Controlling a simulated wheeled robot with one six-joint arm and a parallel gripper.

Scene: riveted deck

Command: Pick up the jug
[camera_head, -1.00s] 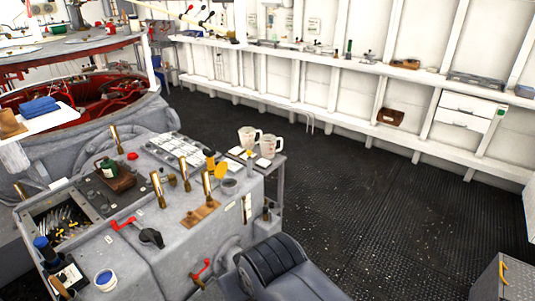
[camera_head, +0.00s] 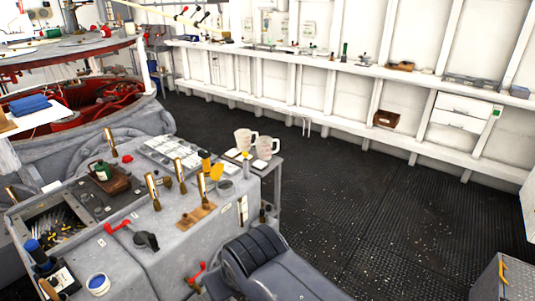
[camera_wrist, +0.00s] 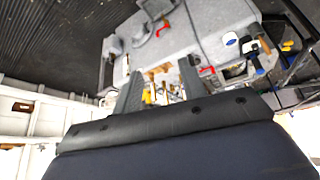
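Two pale jugs with handles stand upright side by side on a small grey side table (camera_head: 276,165) just beyond the grey machine console in the head view. One is the left jug (camera_head: 243,139) and the other is the right jug (camera_head: 265,147), a little nearer. Which one the task means I cannot tell. My gripper (camera_wrist: 160,82) shows in the wrist view as two separated grey fingers, open, with nothing visibly held between them. The gripper does not show in the head view. I cannot make out the jugs clearly in the wrist view.
The grey console (camera_head: 130,235) with upright brass handles, red levers and a tool tray fills the left foreground. A round red-lined machine (camera_head: 80,100) stands behind it. A long white wall shelf (camera_head: 330,62) runs along the back. The dark floor (camera_head: 370,200) is clear at centre right.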

